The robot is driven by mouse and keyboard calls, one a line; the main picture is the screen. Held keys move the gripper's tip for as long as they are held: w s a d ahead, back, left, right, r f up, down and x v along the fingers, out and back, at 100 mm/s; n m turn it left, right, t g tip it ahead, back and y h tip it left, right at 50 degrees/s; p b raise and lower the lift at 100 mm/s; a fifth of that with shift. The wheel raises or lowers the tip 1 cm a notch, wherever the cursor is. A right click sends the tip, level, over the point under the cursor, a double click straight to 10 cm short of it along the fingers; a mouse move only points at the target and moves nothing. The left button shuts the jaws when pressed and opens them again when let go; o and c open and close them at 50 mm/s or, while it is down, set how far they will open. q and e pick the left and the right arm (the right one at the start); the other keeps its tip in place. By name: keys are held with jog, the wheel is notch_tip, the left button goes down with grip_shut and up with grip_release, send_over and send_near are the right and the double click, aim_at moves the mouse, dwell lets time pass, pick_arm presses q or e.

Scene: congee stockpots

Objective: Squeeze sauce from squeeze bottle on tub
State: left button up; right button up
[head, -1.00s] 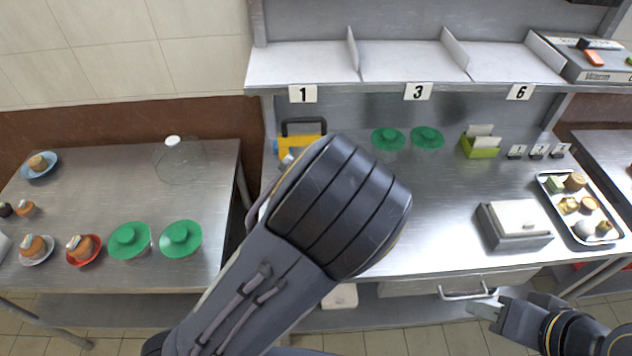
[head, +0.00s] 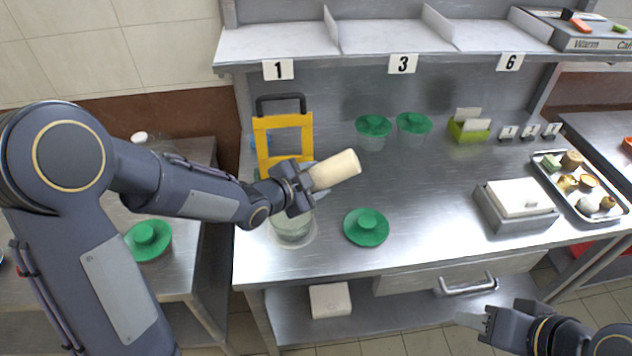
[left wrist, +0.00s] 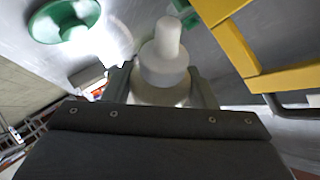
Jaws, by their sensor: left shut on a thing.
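My left gripper (head: 300,188) is shut on a cream squeeze bottle (head: 336,170) and holds it tipped well over, above the steel table. In the left wrist view the bottle's pale nozzle (left wrist: 168,42) shows between the fingers; in the head view the nozzle is hidden. An open, clear tub (head: 291,229) stands just below the gripper, its upper part covered by the gripper. A green lid (head: 366,228) lies to the right of that tub. My right gripper (head: 474,318) is low at the right, in front of the table; its jaw gap is unclear.
A yellow frame (head: 262,140) with a dark handle stands behind the bottle. Two green-lidded tubs (head: 373,126) stand at the back. A grey box (head: 515,207) and a tray (head: 619,205) of food are at the right.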

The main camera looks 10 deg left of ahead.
pick_arm(q)
jog(key=n+t+h+b, duration=0.1)
jog(key=b, duration=0.2)
jog(key=a+n+t+h+b, duration=0.1)
jog(key=b, duration=0.2)
jog(key=a+f+n+t+h+b, duration=0.1)
jog(key=b, duration=0.2)
jog(key=shift+s+a+b, duration=0.25)
jog(key=shift+s+b, duration=0.1)
jog(key=shift+b, duration=0.05)
jog(key=shift+a+r+n+t+h+b, duration=0.15)
jog(key=shift+n+t+h+b, duration=0.2)
jog(key=shift+b, duration=0.2)
jog(key=shift+r+h, duration=0.15)
jog(key=shift+h, duration=0.1)
jog(key=shift+o, duration=0.7)
jog(key=c, duration=0.4)
jog(key=shift+c, duration=0.2)
